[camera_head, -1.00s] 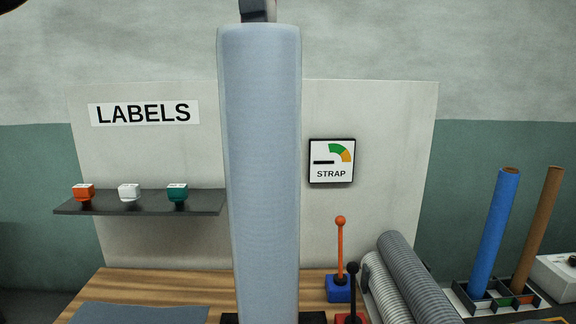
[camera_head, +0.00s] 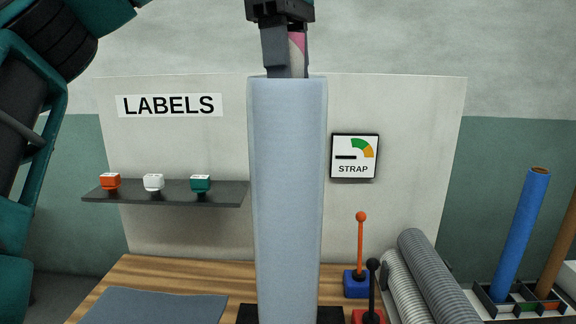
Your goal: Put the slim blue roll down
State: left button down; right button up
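A tall pale blue roll (camera_head: 287,190) stands upright in the middle of the head view, its lower end cut off by the bottom edge. My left gripper (camera_head: 286,62) is above it, pointing down, with its fingers at the roll's top end around a pinkish-grey piece; it looks shut on the roll there. My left arm (camera_head: 35,130) comes in from the left and passes out of the top of the picture. A slim, stronger blue roll (camera_head: 522,235) leans in a divided black rack (camera_head: 487,300) at the right. My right gripper is not in view.
The wooden bench (camera_head: 150,275) carries a grey-blue mat (camera_head: 150,307), a black block (camera_head: 331,314) by the roll, orange and black levers (camera_head: 360,245) and grey ribbed rolls (camera_head: 430,270). A shelf (camera_head: 225,192) and STRAP dial (camera_head: 354,156) are behind.

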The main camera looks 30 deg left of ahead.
pick_arm(q)
notch_tip(320, 180, down, 9)
jog(key=shift+f+b, duration=0.1)
jog(key=shift+b, duration=0.7)
jog(key=shift+f+b, duration=1.05)
jog(key=shift+f, duration=1.2)
jog(key=shift+r, duration=0.1)
jog(key=shift+c, duration=2.4)
grip_release()
jog(key=shift+f, duration=0.2)
jog(key=shift+r, duration=0.1)
jog(key=r+p, duration=0.1)
jog(key=r, duration=0.2)
jog(key=r+p, duration=0.1)
jog(key=r, duration=0.2)
jog(key=r+p, duration=0.1)
jog(key=r, duration=0.2)
jog(key=shift+s+a+r+p, duration=0.15)
jog(key=shift+a+r+p, duration=0.05)
jog(key=shift+a+p, duration=0.2)
jog(key=shift+a+r, duration=0.15)
jog(key=shift+r, duration=1.2)
